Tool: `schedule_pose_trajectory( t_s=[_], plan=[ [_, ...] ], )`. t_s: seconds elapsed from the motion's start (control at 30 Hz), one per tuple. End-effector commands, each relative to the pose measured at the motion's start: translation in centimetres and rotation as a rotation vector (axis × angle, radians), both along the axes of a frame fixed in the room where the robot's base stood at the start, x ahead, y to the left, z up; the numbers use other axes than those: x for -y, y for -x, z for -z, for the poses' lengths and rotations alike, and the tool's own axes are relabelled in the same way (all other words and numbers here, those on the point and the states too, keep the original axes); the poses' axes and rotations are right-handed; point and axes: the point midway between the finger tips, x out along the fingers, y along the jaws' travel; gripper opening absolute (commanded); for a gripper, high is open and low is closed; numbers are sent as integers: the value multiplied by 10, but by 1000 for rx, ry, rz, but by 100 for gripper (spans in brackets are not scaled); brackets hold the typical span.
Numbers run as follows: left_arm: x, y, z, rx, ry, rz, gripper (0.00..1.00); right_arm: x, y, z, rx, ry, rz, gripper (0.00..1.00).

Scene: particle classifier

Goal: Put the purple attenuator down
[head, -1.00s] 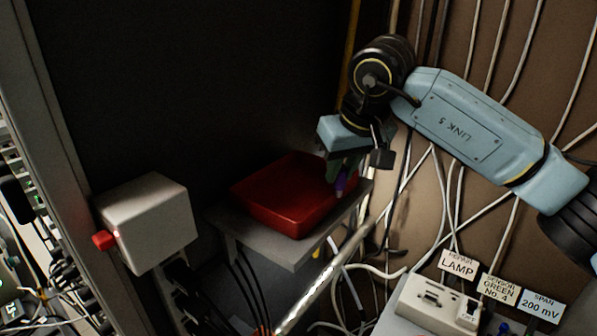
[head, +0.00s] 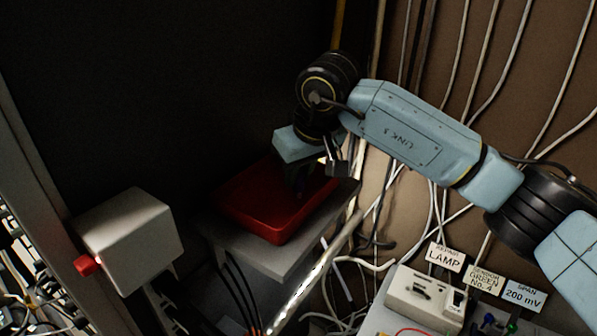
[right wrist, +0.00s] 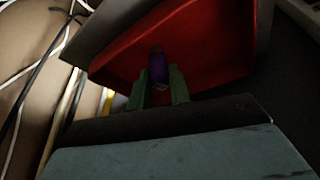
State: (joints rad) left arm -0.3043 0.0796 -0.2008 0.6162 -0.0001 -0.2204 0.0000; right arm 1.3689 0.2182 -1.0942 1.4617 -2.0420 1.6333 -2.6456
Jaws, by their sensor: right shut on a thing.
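The purple attenuator (right wrist: 158,68) shows in the right wrist view, between the green fingers of my right gripper (right wrist: 159,88). The gripper is shut on it. In the head view my right gripper (head: 300,180) points down over the red tray (head: 262,222), and the attenuator is hidden or too dark to make out there. In the right wrist view the red tray (right wrist: 215,62) lies behind the attenuator. I cannot tell whether the attenuator touches the tray floor. My left gripper is not in view.
The tray sits on a grey shelf (head: 268,258). A pale box with a red knob (head: 125,240) stands to its left. Loose cables hang on the brown wall at the right. A labelled panel with a white device (head: 425,298) is at the lower right.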

Motion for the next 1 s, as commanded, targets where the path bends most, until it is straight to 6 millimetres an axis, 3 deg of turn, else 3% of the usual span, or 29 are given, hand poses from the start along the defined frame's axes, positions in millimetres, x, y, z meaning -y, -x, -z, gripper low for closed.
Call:
schedule_pose_trajectory(
  t_s=[0.33,0.6,0.63,0.77,1.0],
  plan=[
    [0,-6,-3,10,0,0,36,0,0,10,2,-1,-1,0],
    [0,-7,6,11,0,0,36,0,0,17,2,0,0,0],
    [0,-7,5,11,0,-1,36,0,0,17,1,0,0,22],
    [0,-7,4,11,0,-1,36,0,0,16,1,-1,0,39],
    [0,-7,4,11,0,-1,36,0,0,16,1,-1,0,41]
  ],
)
